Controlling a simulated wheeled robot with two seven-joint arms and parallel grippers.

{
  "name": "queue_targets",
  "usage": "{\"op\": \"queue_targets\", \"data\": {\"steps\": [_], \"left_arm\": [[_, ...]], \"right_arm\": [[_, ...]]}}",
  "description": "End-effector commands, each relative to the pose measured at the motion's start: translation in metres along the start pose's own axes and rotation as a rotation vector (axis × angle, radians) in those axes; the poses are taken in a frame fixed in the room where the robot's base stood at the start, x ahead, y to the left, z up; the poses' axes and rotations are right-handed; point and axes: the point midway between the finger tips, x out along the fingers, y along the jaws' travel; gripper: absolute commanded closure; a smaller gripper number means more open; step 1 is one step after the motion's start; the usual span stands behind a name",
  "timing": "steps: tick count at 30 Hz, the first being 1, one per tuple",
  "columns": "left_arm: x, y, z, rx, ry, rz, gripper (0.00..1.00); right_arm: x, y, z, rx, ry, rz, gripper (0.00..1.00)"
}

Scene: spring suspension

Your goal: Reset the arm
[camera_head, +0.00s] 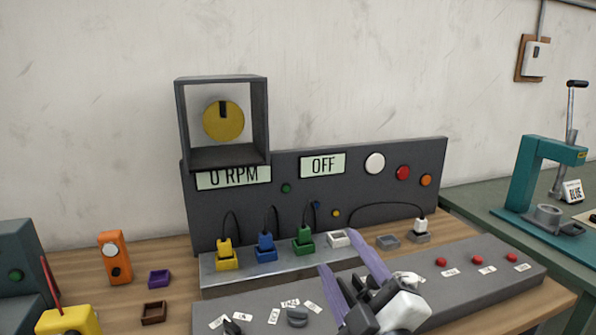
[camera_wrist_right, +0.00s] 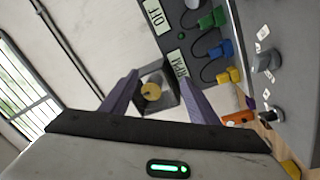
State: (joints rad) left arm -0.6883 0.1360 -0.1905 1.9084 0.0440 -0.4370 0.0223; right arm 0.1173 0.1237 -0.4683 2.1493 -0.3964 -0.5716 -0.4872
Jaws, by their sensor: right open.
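My right gripper (camera_head: 350,262) is in front of the control panel in the head view, with its two purple fingers apart and nothing between them. Its fingers also frame the boxed dial in the right wrist view (camera_wrist_right: 160,105), with clear space between. The dark panel (camera_head: 400,175) has displays reading "0 RPM" (camera_head: 233,177) and "OFF" (camera_head: 322,165). A yellow dial (camera_head: 223,121) sits inside the square grey frame on top. My left gripper is in neither view.
Yellow (camera_head: 227,258), blue (camera_head: 265,250) and green (camera_head: 304,241) plugs stand in sockets before the panel; a white plug (camera_head: 421,228) is at right. A low console with red buttons (camera_head: 478,260) lies in front. A teal press (camera_head: 535,175) stands on the right table.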

Motion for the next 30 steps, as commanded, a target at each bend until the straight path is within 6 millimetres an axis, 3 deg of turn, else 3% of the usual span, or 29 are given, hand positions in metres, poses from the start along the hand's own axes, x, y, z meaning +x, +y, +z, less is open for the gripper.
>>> {"op": "queue_targets", "data": {"steps": [1, 3, 6, 10, 16, 26, 30], "left_arm": [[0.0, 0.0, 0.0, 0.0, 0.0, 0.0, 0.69], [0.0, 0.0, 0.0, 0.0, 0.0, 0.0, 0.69], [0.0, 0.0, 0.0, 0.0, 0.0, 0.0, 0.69], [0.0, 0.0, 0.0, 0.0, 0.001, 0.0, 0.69], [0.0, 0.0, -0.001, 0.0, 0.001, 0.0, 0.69], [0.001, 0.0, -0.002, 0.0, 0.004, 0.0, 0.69], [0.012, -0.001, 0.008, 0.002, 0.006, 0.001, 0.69]], "right_arm": [[-0.016, -0.018, 0.032, 0.086, -0.104, -0.061, 0.45], [-0.042, -0.043, 0.073, 0.205, -0.25, -0.141, 0.45], [-0.089, -0.079, 0.122, 0.361, -0.459, -0.246, 0.45], [-0.159, -0.118, 0.166, 0.531, -0.714, -0.359, 0.45], [-0.245, -0.152, 0.194, 0.686, -0.99, -0.464, 0.45], [-0.353, -0.175, 0.202, 0.826, -1.321, -0.567, 0.45], [-0.345, -0.208, 0.218, 0.846, -1.27, -0.558, 0.45]]}}
